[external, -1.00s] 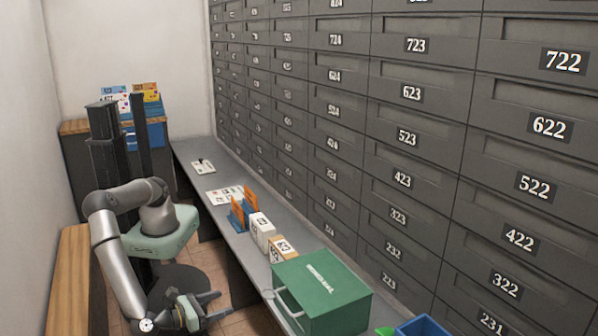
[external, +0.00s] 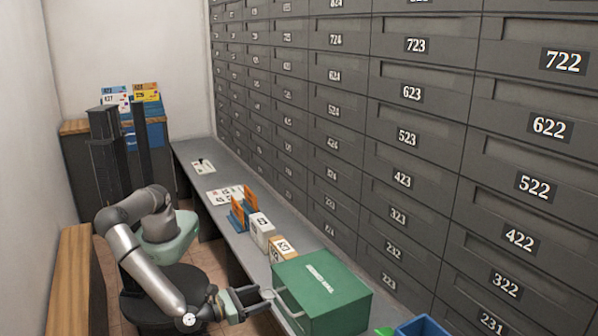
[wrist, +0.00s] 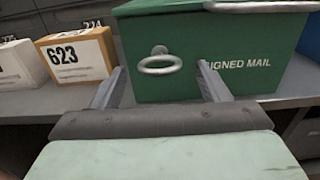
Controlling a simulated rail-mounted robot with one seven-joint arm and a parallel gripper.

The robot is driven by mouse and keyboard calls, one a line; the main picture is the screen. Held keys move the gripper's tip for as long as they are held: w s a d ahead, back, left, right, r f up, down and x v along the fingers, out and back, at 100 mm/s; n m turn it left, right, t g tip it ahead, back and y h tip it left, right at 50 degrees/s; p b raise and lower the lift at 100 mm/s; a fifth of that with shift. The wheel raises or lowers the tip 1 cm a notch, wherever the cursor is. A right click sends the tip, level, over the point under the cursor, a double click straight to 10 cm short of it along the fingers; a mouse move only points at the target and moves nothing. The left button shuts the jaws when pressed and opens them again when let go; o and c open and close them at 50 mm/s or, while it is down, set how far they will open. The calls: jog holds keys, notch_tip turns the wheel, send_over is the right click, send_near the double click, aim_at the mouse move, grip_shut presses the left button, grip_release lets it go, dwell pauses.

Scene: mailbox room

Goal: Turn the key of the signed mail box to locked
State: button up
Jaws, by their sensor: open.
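The green signed mail box (external: 325,292) sits on the shelf, and its lettered front fills the upper middle of the wrist view (wrist: 225,82). A pale oval key ring (wrist: 160,65) stands out from a round lock on that front, left of the lettering. My gripper (wrist: 160,72) is open, with one finger on each side of the key ring. Nothing is held, and I cannot tell if the fingers touch the box. In the external view my gripper (external: 265,297) is beside the left side of the box. The key's slot is hidden.
A box marked 623 (wrist: 77,57) stands close left of the green box. A pale handle bar (wrist: 262,6) lies along the green box's top edge. A blue container (external: 424,326) is on its other side. Numbered grey mailboxes (external: 420,185) line the wall behind the shelf.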

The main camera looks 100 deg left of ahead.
aim_at(273, 290)
jog(key=shift+x, duration=1.2)
jog(key=c, duration=1)
